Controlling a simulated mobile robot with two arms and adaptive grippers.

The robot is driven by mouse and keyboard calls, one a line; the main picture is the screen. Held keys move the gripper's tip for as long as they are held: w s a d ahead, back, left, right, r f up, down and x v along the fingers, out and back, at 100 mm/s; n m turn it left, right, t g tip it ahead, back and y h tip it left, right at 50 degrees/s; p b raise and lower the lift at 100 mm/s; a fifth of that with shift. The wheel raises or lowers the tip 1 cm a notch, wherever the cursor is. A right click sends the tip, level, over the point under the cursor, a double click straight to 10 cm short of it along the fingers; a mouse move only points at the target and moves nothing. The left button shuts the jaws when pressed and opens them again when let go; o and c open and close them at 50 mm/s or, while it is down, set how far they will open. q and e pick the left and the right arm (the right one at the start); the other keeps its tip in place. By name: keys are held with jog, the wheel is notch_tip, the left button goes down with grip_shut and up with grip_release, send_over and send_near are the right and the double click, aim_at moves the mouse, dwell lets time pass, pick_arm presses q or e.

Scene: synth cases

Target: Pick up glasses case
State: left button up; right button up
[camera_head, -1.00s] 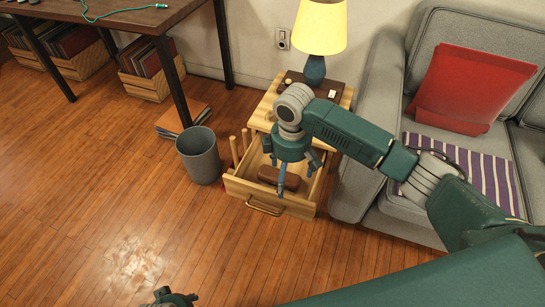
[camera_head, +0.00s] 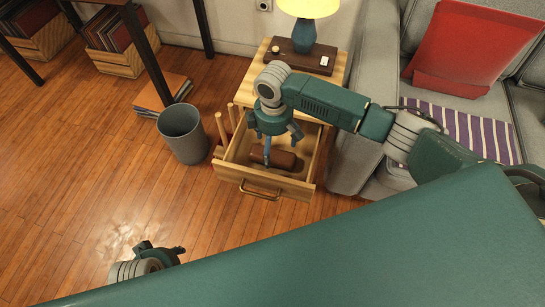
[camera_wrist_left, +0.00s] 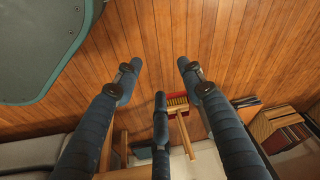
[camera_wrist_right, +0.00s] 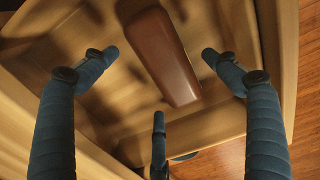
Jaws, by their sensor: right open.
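The glasses case (camera_head: 285,160) is a brown rounded box lying in the open wooden drawer (camera_head: 262,183). In the right wrist view the case (camera_wrist_right: 160,50) lies lengthwise between the upper fingers, with a gap on both sides. My right gripper (camera_head: 274,145) is open and empty, pointing down into the drawer above the case. One finger hides part of the case in the head view. My left gripper (camera_wrist_left: 160,72) is open and empty over the floor, away from the drawer; it shows partly at the bottom left of the head view (camera_head: 155,258).
A grey bin (camera_head: 183,134) stands left of the drawer. A grey sofa (camera_head: 355,150) is close on the right. A brush and red dustpan (camera_wrist_left: 178,98) show in the left wrist view.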

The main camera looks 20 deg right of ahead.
aim_at(274, 150)
notch_tip(274, 150, down, 3)
jog(key=shift+f+b, duration=0.1)
jog(key=shift+b, duration=0.25)
pick_arm(q)
jog(key=v, duration=0.3)
jog(key=shift+w+r, duration=0.3)
jog(key=shift+r, duration=0.1)
pick_arm(e)
jog(key=c, duration=1.3)
